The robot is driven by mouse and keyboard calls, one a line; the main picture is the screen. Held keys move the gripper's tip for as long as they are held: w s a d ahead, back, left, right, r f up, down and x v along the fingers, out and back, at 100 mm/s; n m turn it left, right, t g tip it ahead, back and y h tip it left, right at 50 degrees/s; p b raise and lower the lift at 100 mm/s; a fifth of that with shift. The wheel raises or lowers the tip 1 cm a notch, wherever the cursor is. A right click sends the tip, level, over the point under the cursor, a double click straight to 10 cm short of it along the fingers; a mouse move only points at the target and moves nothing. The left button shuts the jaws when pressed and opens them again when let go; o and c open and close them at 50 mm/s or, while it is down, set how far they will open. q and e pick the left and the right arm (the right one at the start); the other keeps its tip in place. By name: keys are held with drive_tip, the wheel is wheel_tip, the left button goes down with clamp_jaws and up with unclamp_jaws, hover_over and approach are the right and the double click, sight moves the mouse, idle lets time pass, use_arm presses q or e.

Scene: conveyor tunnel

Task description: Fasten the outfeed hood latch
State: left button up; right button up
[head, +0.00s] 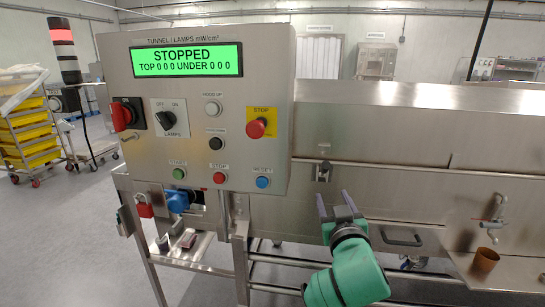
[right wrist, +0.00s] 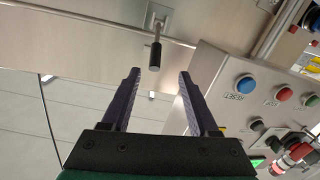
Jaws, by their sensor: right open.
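A small latch (head: 324,171) sits on the front of the steel hood (head: 380,190), just right of the control panel. In the right wrist view the latch shows a metal plate (right wrist: 158,17) and a short lever with a black grip (right wrist: 154,57). My right gripper (head: 333,194) is open and empty, just below the latch in the head view. In the right wrist view the grip lies ahead of the gap between its two fingers (right wrist: 159,72), and neither finger appears to touch it. My left gripper is not in view.
The control panel (head: 190,165) juts out left of the latch, with a red stop button (head: 256,128) and a display reading STOPPED. A bar handle (head: 402,238) is right of my right gripper.

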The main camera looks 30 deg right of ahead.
sight(326, 169)
drive_tip(key=w+d+p, duration=0.1)
drive_tip(key=w, duration=0.1)
drive_tip(key=w+d+r, duration=0.1)
drive_tip(key=w+d+r+p, duration=0.1)
drive_tip(key=w, duration=0.1)
drive_tip(key=shift+w+d+r+p, duration=0.1)
drive_tip(key=shift+w+d+p, duration=0.2)
drive_tip(key=shift+d, duration=0.1)
drive_tip(key=p+x, duration=0.2)
drive_tip(key=x, duration=0.4)
drive_tip(key=shift+w+r, duration=0.1)
drive_tip(key=shift+w, duration=0.2)
drive_tip(key=shift+w+d+f, duration=0.2)
drive_tip(key=shift+w+d, duration=0.1)
drive_tip(key=shift+w, duration=0.1)
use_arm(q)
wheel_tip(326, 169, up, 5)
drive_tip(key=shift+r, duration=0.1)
use_arm(e)
drive_tip(key=shift+s+a, duration=0.1)
clamp_jaws()
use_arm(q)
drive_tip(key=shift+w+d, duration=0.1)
